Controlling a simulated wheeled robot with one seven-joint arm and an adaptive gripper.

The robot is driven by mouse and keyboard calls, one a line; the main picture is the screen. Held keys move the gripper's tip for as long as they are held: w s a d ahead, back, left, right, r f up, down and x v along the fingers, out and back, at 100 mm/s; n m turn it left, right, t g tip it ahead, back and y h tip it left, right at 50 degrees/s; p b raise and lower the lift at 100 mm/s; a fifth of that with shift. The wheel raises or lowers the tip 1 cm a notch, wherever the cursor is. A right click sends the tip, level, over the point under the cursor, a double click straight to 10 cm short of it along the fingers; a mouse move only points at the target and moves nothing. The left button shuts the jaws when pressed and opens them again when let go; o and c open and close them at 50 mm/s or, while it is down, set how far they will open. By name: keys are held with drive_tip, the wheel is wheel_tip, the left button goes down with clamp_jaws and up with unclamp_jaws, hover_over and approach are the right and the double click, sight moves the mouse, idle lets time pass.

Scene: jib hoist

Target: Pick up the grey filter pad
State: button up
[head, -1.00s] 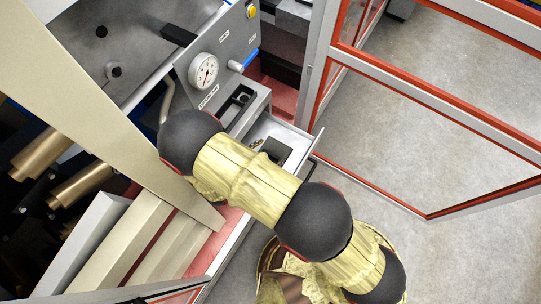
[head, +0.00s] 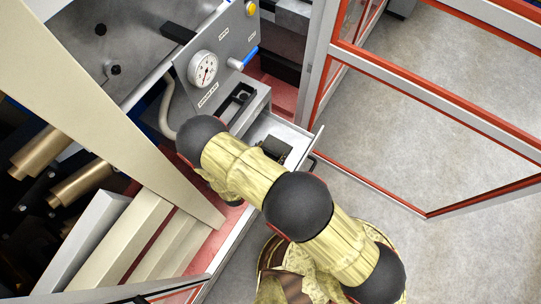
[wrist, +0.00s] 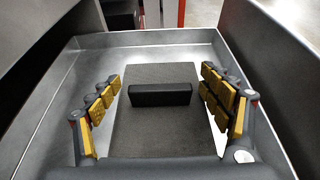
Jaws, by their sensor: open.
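The grey filter pad (wrist: 135,138) is a flat dark grey slab with a raised black bar (wrist: 160,94) across it. It lies in an open metal drawer (wrist: 68,65). In the wrist view my gripper (wrist: 161,80) is open, its yellow-padded fingers on the left and right of the pad and bar. Nothing is held between them. Whether the fingers touch the pad I cannot tell.
A grey panel with a round gauge (head: 203,68) stands behind the drawer. A beige beam (head: 110,110) crosses at the left. A red-edged framed door (head: 430,85) stands to the right, with open floor beyond. The drawer walls rise close around my fingers.

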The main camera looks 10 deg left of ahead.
drive_tip(key=shift+w, duration=0.1)
drive_tip(key=shift+c, duration=1.3)
drive_tip(key=c, duration=1.1)
drive_tip(key=shift+o, duration=0.2)
